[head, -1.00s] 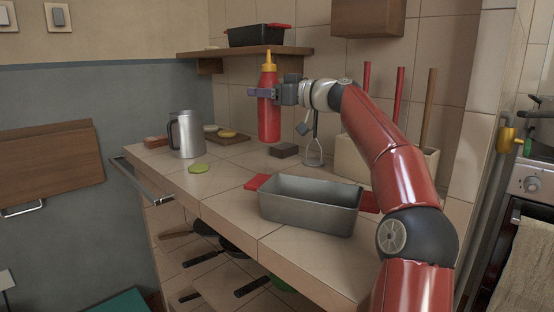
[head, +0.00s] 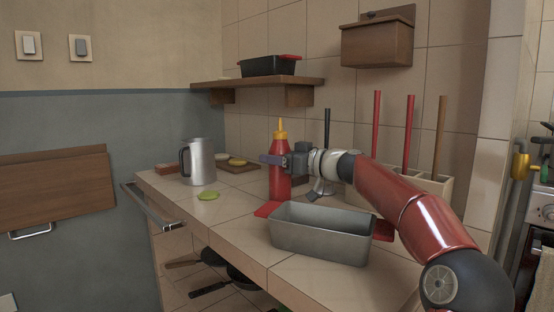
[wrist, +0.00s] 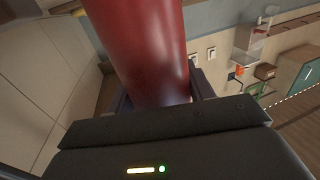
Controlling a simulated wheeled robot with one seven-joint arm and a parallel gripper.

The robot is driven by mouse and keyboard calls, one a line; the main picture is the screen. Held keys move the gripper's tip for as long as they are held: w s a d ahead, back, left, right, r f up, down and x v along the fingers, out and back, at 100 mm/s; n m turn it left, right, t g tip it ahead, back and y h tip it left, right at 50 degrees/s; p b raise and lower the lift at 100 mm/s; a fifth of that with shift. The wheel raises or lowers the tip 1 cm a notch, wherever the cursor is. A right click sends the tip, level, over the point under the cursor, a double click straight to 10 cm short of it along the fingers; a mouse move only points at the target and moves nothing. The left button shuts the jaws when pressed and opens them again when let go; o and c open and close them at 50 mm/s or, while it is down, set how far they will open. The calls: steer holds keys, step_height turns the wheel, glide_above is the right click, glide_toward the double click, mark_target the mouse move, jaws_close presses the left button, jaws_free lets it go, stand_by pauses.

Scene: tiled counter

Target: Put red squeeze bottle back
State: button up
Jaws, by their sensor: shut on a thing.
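The red squeeze bottle (head: 280,183) with its yellow nozzle cap stands upright in my gripper (head: 272,159), just behind the metal loaf pan over the tiled counter (head: 160,190). My gripper is shut around the upper part of the bottle. In the wrist view the red body of the bottle (wrist: 150,50) fills the space between the fingers. The bottle's base is close to the counter top; I cannot tell whether it touches.
The metal loaf pan (head: 320,238) with red grips sits in front of the bottle. A steel jug (head: 198,162), a green disc (head: 208,195) and a board (head: 240,167) lie left. A utensil holder (head: 430,188) stands right. A wall shelf (head: 258,84) holds a black tray (head: 268,66).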

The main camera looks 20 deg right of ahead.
steer(key=shift+f, duration=0.1)
steer(key=o, duration=0.7)
steer(key=shift+c, duration=0.2)
steer(key=b+v, duration=0.3)
steer(key=v, duration=0.9)
steer(key=shift+b, duration=0.35)
